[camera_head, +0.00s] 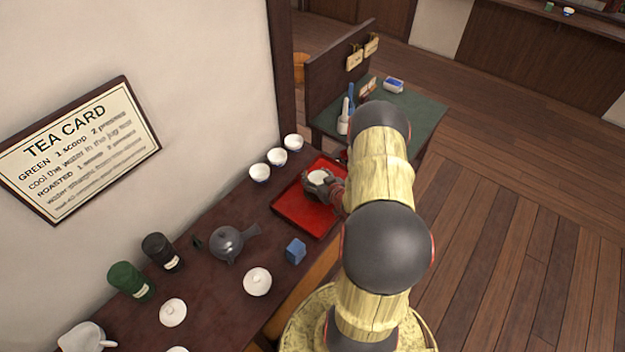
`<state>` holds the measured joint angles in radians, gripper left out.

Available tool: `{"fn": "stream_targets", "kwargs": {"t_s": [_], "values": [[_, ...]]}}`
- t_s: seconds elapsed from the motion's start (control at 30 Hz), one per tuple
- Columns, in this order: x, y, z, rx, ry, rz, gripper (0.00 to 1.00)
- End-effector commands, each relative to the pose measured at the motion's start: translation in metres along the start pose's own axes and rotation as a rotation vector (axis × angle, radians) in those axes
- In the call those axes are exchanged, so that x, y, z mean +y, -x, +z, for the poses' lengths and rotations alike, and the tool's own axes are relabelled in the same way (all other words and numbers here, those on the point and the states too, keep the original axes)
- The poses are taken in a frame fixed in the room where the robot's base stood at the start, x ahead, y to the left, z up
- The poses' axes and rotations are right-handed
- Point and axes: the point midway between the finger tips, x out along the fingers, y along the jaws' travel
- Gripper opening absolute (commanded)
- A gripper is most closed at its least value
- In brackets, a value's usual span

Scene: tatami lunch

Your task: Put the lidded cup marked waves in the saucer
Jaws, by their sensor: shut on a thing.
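My gripper (320,187) is shut on a white-topped round cup (317,177) over the red tray (296,212). My fingers cover the cup's sides, so I cannot read its mark or tell whether it touches what is below.
Three white cups (277,156) line the wall behind the tray. A grey teapot (227,242), blue box (296,251), green canister (131,281), black canister (160,251) and white jug (85,338) stand on the dark counter. The tray's near part is bare.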

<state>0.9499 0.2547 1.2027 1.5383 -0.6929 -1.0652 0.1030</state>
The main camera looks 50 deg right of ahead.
Motion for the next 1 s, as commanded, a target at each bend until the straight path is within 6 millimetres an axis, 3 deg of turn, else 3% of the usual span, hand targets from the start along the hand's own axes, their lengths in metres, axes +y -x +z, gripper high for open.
{"fn": "stream_targets", "kwargs": {"t_s": [0.1, 0.3, 0.33, 0.77, 1.0], "values": [[-0.0005, -0.0062, 0.0174, -0.001, -0.002, 0.0, 0.19], [-0.0005, -0.0062, 0.0181, -0.002, -0.001, 0.0, 0.19], [-0.0006, -0.0061, 0.0185, -0.002, -0.001, 0.0, 0.48], [-0.0007, -0.006, 0.0181, -0.002, -0.001, 0.0, 0.72], [-0.0006, -0.006, 0.0178, -0.002, -0.001, 0.0, 0.72]]}}
